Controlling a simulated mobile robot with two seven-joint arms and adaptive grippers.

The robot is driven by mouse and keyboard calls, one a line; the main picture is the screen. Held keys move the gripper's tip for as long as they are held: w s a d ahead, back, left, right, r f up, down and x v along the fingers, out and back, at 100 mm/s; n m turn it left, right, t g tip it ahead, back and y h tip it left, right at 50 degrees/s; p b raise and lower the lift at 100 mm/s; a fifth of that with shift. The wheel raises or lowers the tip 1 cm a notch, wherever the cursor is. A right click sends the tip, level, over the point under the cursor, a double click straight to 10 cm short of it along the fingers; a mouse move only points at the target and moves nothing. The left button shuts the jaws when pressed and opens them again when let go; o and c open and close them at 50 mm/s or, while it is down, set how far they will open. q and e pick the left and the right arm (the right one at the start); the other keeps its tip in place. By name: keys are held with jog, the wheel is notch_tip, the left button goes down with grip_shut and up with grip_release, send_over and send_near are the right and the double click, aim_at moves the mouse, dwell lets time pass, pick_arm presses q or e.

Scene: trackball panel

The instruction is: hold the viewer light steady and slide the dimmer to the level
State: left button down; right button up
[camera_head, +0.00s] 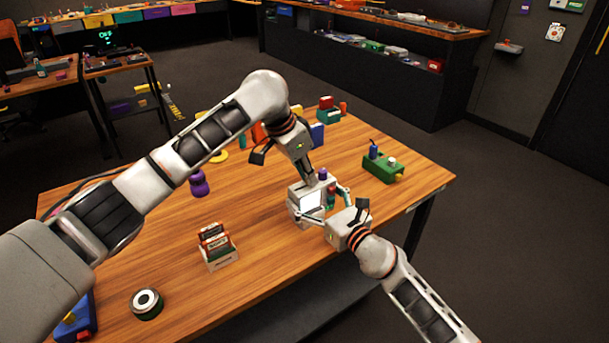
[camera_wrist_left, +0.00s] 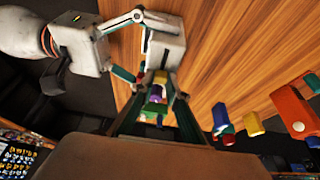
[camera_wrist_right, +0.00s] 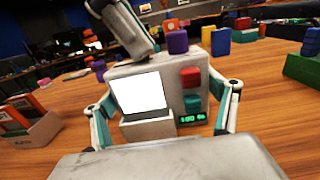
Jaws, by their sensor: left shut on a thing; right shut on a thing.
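The viewer light is a grey box (camera_wrist_right: 158,70) with a lit white screen (camera_wrist_right: 140,92), a red knob (camera_wrist_right: 190,77), a teal knob (camera_wrist_right: 193,103) and a small display reading 100 %. A purple knob (camera_wrist_right: 177,42) stands at its top edge. My right gripper (camera_head: 324,203) is shut on the box, one finger on each side. My left gripper (camera_head: 310,180) reaches down to the top of the box from behind. Purple and yellow parts (camera_wrist_left: 156,92) show between its fingers (camera_wrist_left: 157,105) in the left wrist view. I cannot tell exactly which part it grips.
A card holder (camera_head: 220,258) and a round dark-and-white item (camera_head: 147,304) stand on the wooden table at the left front. A green block (camera_head: 382,168) is at the right. A purple figure (camera_head: 199,186) stands under my left arm. The table between them is clear.

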pick_arm(q)
jog(key=c, duration=2)
grip_release()
pick_arm(e)
jog(key=shift+a, duration=0.15)
pick_arm(q)
jog(key=shift+o, duration=0.2)
jog(key=v, duration=1.2)
jog(key=v, duration=1)
jog(key=shift+w+d+r, duration=0.2)
jog(key=shift+d+r, duration=0.05)
jog(key=shift+r, duration=0.3)
pick_arm(e)
jog(key=o, duration=1.2)
